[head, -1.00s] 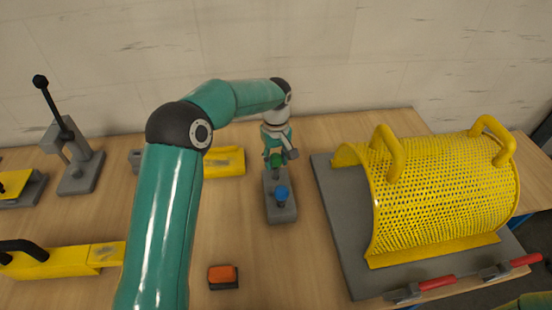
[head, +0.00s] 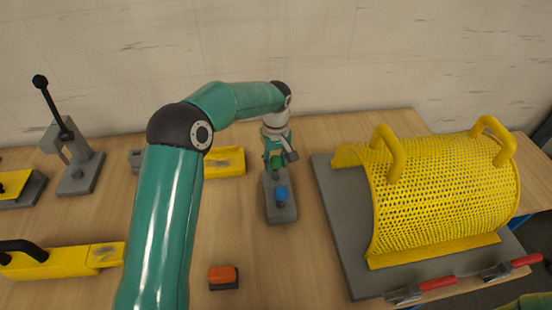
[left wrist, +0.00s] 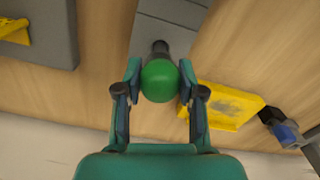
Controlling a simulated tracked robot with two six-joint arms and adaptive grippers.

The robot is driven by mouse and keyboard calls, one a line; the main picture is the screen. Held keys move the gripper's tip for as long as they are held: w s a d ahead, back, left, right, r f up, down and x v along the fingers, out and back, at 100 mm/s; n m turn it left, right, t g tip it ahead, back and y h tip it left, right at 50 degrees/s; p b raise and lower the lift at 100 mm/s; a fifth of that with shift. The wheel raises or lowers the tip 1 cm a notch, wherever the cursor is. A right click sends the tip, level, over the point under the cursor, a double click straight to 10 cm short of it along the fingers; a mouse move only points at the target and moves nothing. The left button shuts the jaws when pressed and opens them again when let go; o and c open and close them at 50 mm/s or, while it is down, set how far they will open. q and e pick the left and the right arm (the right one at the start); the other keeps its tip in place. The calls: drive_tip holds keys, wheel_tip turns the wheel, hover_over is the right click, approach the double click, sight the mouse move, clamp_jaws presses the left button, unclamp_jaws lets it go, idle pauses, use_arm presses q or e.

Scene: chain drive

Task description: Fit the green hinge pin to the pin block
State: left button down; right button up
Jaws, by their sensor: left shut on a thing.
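The green hinge pin (left wrist: 160,80) has a rounded green head and a dark shank. My left gripper (head: 277,158) is shut on its head, with one finger on each side in the left wrist view (left wrist: 160,92). The pin also shows in the head view (head: 276,162), over the far part of the grey pin block (head: 284,214). The block shows behind the pin in the left wrist view (left wrist: 172,22). I cannot tell whether the shank's tip is in the block. A blue-headed pin (head: 281,193) stands upright on the block's near part. My right gripper is not in view.
A yellow perforated guard (head: 445,195) on a grey plate stands at the right, with red-handled tools (head: 435,284) before it. A yellow part (head: 226,162) lies just left of the block. An orange-topped block (head: 223,276) lies nearer. A lever press (head: 75,160) stands far left.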

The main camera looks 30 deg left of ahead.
use_arm(q)
drive_tip(key=shift+f, duration=0.8)
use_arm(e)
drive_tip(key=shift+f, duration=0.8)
use_arm(q)
drive_tip(key=shift+r+p, duration=1.45)
drive_tip(key=shift+r, duration=0.4)
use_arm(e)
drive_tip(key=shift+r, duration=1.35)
use_arm(q)
drive_tip(key=shift+f+b, duration=0.8)
drive_tip(key=shift+f, duration=0.35)
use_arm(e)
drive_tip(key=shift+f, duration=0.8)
